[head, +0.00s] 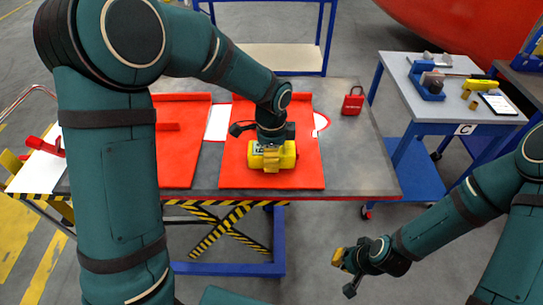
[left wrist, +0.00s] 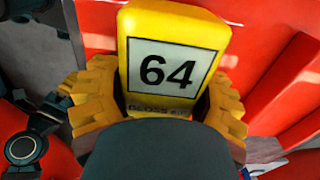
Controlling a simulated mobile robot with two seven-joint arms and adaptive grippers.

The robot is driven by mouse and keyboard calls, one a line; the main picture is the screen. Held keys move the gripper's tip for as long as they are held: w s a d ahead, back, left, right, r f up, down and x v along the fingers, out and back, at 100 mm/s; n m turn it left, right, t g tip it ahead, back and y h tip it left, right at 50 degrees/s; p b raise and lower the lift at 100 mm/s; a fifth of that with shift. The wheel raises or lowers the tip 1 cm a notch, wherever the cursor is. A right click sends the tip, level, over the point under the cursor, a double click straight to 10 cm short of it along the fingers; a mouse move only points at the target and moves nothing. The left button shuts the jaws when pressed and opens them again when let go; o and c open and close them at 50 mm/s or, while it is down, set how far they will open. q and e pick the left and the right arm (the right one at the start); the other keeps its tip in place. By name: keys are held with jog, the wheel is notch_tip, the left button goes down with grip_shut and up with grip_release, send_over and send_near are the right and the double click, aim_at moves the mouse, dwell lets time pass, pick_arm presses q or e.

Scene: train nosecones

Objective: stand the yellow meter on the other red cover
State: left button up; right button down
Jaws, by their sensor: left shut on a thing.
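The yellow meter (head: 287,155) is at my left gripper (head: 271,162), over the front part of the right red cover (head: 304,178). In the left wrist view the meter (left wrist: 178,25) shows a white label reading 64, between the yellow fingers of my left gripper (left wrist: 155,105), which is shut on it. Whether its underside touches the cover is hidden. The left red cover (head: 178,165) lies beside it on the grey table, partly behind my left arm. My right gripper (head: 345,268) is away from the table, low at the right; its finger opening is unclear.
A red padlock-like object (head: 353,101) stands at the table's back right. A side table (head: 440,108) at the right holds a blue vise (head: 428,83), yellow items and a tablet.

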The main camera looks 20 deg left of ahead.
pick_arm(q)
jog(key=shift+f, duration=0.2)
jog(key=shift+f, duration=0.2)
jog(key=o, duration=1.4)
jog(key=shift+c, duration=0.2)
jog(key=shift+r, duration=0.1)
jog(key=shift+r, duration=0.2)
notch_tip(320, 180, up, 12)
jog(key=shift+f+p, duration=0.1)
jog(key=shift+p, duration=0.9)
